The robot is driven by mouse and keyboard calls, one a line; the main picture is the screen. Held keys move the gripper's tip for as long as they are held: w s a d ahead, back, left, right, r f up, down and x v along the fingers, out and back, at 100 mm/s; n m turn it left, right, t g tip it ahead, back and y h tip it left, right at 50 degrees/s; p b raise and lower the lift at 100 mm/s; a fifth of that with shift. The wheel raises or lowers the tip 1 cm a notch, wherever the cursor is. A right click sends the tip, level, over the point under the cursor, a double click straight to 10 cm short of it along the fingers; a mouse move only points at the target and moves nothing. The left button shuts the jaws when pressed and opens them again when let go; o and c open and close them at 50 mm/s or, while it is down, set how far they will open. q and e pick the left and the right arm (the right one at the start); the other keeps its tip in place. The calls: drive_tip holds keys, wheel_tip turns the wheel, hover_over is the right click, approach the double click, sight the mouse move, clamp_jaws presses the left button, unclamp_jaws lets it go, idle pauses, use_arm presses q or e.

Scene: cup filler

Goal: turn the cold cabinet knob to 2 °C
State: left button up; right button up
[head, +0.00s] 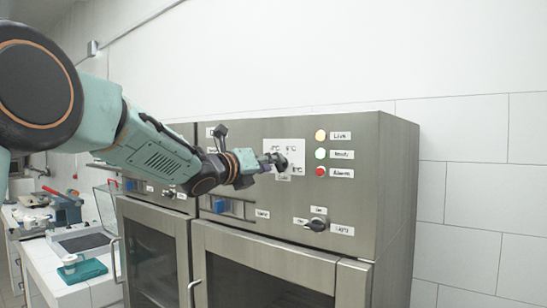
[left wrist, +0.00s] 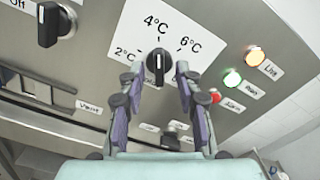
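The cold cabinet knob (left wrist: 158,66) is black with a white pointer line and sits on a white dial plate (left wrist: 128,36). The plate is marked 2 °C at left, 4 °C at top and 6 °C at right in the left wrist view. The pointer line is toward 4 °C. My left gripper (left wrist: 159,74) has its two fingers on either side of the knob, with a gap showing at each side. In the head view my left gripper (head: 273,162) is at the dial plate (head: 298,150) and largely hides the knob. My right gripper is not in view.
The steel cabinet (head: 397,175) has yellow, green and red lamps right of the dial. A lower black knob (head: 317,222) is below the dial. Another black knob (left wrist: 55,24) is at upper left in the wrist view. A bench (head: 75,285) with equipment stands at left.

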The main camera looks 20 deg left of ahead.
use_arm(q)
drive_tip(key=shift+w+p, duration=0.3)
drive_tip(key=shift+w, duration=0.6)
drive_tip(key=shift+w+d, duration=0.1)
drive_tip(key=shift+d, duration=0.4)
drive_tip(key=c, duration=0.4)
drive_tip(key=shift+a, duration=0.25)
clamp_jaws()
drive_tip(key=shift+d, duration=0.1)
